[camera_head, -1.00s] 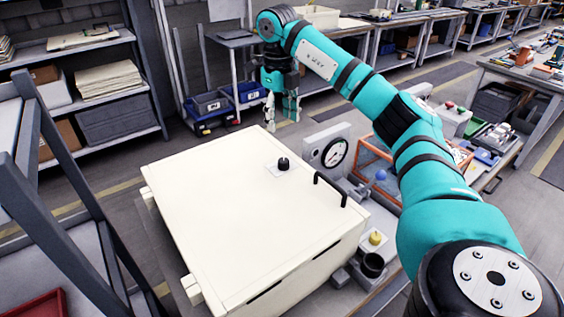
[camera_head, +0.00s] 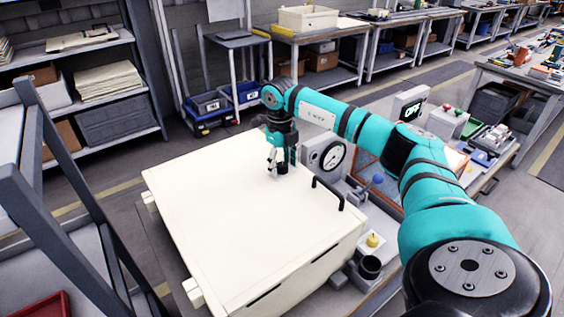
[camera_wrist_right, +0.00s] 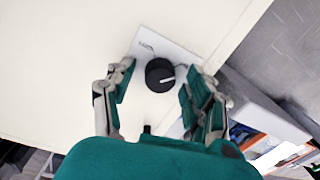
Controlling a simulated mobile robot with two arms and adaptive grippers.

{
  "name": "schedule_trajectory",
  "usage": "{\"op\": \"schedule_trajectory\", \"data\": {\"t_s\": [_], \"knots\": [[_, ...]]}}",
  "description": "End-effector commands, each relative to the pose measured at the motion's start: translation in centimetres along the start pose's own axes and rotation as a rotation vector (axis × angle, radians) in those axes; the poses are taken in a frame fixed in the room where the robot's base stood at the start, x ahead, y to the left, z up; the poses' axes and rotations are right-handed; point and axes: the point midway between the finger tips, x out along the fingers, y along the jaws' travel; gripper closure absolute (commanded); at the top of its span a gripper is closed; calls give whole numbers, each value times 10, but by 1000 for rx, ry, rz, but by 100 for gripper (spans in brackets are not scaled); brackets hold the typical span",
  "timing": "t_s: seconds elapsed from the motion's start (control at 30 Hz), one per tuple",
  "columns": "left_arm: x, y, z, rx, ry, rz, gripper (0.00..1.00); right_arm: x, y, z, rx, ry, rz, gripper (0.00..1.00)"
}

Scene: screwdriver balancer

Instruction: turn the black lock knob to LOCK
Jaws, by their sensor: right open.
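The black lock knob (camera_wrist_right: 160,75) sits on a pale label plate (camera_wrist_right: 185,52) on the cream lid (camera_head: 235,220). A white pointer mark shows on the knob, pointing right in the right wrist view; the plate's lettering is too small to read. My right gripper (camera_wrist_right: 158,88) is open, with one finger on each side of the knob and a gap to each. In the head view my right gripper (camera_head: 280,168) is above the far part of the lid and largely hides the knob. My left gripper is not in view.
A black handle (camera_head: 329,193) stands on the lid to the right of the knob. A dial gauge (camera_head: 332,155) is close behind it. A yellow button (camera_head: 372,240) and a black cup-like part (camera_head: 370,267) are beside the box. The lid's left part is clear.

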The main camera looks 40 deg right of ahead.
Motion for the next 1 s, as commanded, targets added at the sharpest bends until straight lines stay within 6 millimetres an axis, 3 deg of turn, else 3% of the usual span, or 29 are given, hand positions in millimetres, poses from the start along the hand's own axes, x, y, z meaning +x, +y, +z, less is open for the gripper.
{"op": "schedule_trajectory", "data": {"t_s": [0.07, 0.5, 0.77, 1.0], "knots": [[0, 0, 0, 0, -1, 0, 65, 0, 0, 0, 0, 0, 0, 45], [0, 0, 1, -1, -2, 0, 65, 0, 0, 0, 0, 0, 0, 100], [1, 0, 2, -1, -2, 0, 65, 0, 0, 0, -28, -2, 0, 100], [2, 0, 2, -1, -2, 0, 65, 0, 0, 0, -152, -9, -1, 100]]}}
